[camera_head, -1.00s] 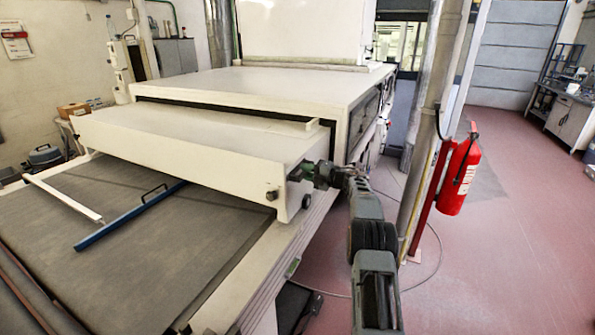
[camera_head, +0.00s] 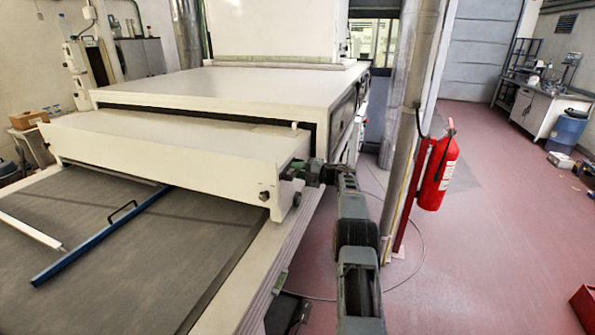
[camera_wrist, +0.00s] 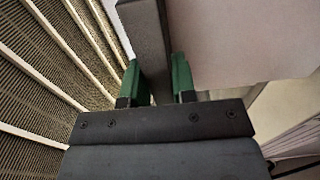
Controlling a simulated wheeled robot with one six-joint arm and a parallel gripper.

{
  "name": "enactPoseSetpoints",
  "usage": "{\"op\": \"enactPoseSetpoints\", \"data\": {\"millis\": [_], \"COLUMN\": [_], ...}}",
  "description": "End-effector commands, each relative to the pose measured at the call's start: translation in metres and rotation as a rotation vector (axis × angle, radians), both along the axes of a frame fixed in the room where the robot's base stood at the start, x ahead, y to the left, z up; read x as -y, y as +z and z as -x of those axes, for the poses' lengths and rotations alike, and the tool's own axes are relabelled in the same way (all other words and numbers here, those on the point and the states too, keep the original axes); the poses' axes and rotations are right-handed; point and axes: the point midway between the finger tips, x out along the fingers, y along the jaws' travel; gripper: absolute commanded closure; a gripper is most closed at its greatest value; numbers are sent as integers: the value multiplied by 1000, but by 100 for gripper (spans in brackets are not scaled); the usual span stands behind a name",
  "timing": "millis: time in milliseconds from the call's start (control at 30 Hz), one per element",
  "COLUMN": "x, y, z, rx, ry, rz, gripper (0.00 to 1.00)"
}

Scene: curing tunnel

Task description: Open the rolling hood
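The rolling hood (camera_head: 165,165) is a long white cover across the belt table, jutting from the tunnel's front opening. A round knob and a small black wheel show at its right end. My gripper (camera_head: 296,172) is at this right end, with the arm coming in from the front right. In the wrist view, the green fingers of my gripper (camera_wrist: 158,80) stand on both sides of a grey upright edge (camera_wrist: 146,35), apparently the hood's end, and look shut on it. The exact contact is partly hidden.
The white tunnel housing (camera_head: 225,85) stands behind the hood. A blue bar (camera_head: 90,243) with a black handle lies on the dark belt (camera_head: 180,270). A red fire extinguisher (camera_head: 436,172) hangs beside a pipe (camera_head: 405,130) right of my arm. Red floor beyond is open.

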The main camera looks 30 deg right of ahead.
Motion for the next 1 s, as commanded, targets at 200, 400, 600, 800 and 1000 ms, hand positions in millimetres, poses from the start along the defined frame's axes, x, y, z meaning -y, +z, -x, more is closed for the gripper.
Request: {"op": "enactPoseSetpoints", "data": {"millis": [200,400,600,800,1000], "x": [4,5,11,35,63], "y": [1,1,-1,-2,-2], "z": [1,1,8,34,64], "rx": [1,1,2,1,2], "ry": [-6,-8,-8,-9,-8], "rz": [0,0,1,1,1], "gripper": [54,51,51,51,51]}}
